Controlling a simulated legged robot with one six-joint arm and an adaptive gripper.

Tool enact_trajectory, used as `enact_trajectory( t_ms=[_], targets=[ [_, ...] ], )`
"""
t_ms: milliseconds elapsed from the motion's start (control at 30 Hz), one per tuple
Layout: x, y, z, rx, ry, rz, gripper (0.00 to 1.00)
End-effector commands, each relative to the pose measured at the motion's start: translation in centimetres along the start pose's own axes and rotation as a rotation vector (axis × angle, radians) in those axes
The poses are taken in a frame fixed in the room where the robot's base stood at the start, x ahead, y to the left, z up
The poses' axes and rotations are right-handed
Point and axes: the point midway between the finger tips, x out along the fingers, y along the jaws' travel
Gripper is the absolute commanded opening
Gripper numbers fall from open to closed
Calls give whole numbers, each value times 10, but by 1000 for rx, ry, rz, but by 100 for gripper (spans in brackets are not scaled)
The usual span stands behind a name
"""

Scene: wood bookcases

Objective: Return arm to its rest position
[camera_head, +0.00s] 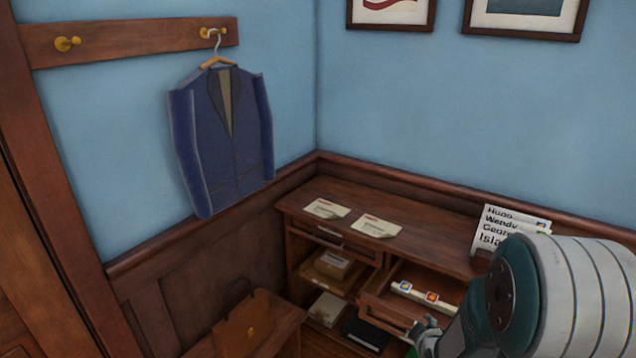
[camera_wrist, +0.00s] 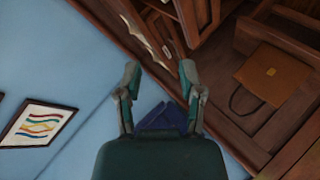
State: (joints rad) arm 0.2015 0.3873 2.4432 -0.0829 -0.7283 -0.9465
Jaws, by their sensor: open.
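My arm enters at the right of the head view, and its large grey-and-teal section covers part of the bookcase's right end. My gripper (camera_head: 424,330) shows only in part at the lower edge there, in front of the open drawer (camera_head: 385,310). In the wrist view my gripper (camera_wrist: 159,72) has its two teal fingers spread apart, with nothing between them. Whether it touches the drawer cannot be told.
A white item with coloured marks (camera_head: 425,296) lies in the drawer. A blue jacket (camera_head: 225,140) hangs at left.

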Motion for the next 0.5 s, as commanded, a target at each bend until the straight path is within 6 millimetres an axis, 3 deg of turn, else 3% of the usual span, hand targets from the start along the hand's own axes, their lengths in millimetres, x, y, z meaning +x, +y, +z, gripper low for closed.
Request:
enact_trajectory(
  t_ms=[200, 500],
  targets=[
    [-47, 24, -35, 172, -56, -83, 50],
    [-131, 36, -66, 417, -166, -192, 50]
  ],
)
